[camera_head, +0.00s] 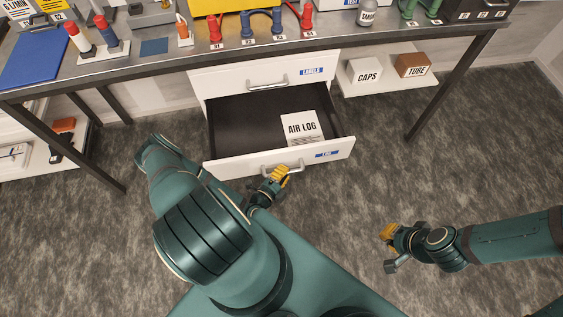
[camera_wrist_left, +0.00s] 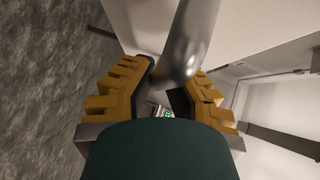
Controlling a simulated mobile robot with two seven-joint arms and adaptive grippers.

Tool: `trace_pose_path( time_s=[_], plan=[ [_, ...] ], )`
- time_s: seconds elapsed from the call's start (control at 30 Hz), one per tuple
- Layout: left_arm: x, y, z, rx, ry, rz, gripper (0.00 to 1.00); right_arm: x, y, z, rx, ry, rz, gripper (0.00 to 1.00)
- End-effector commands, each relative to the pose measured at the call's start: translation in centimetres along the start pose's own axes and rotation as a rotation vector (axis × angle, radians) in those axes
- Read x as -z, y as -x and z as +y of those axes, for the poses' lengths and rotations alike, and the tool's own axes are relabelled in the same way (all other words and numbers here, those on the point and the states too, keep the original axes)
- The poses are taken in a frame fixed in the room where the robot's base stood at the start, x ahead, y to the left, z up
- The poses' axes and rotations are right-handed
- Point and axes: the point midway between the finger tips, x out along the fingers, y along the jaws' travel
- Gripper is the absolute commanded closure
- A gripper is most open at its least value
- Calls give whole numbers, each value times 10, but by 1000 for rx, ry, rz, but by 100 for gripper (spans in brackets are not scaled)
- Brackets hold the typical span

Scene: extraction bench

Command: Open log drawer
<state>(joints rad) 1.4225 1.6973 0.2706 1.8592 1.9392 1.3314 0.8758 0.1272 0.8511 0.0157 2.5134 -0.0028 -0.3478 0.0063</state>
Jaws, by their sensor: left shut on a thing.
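The log drawer (camera_head: 225,166), white-fronted with a small blue label, stands pulled well out below the bench. Its dark interior shows, and a white item marked AIR LOG (camera_head: 301,128) lies inside. My left gripper (camera_head: 281,175) is at the drawer's metal handle (camera_head: 297,168), shut on it. In the left wrist view the yellow fingers (camera_wrist_left: 166,92) lie on either side of the shiny handle bar (camera_wrist_left: 190,42). My right gripper (camera_head: 389,236) hangs over the floor at the right, away from the drawer; its finger opening is unclear.
A shut drawer labelled LABELS (camera_head: 235,79) sits above the log drawer. A shelf at the right holds a CAPS box (camera_head: 365,76) and a brown TUBE box (camera_head: 412,66). Bench legs (camera_head: 447,90) flank the drawers. Grey floor (camera_head: 480,150) is clear at the right.

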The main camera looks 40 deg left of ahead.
Motion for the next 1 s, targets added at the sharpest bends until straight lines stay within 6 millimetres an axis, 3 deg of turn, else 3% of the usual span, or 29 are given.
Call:
trace_pose_path(
  time_s=[0.13,0.53,0.57,0.63,1.0],
  plan=[
    [9,5,1,1,4,6,100,1,2,-1,0,-1,2,100],
    [10,7,2,1,3,7,100,1,2,0,0,-1,3,100],
    [10,7,2,1,3,7,81,1,2,0,0,-1,3,100],
    [10,7,2,1,3,6,57,1,2,0,0,-1,3,100],
    [8,10,2,0,1,2,55,1,2,-1,0,-1,3,100]
  ],
)
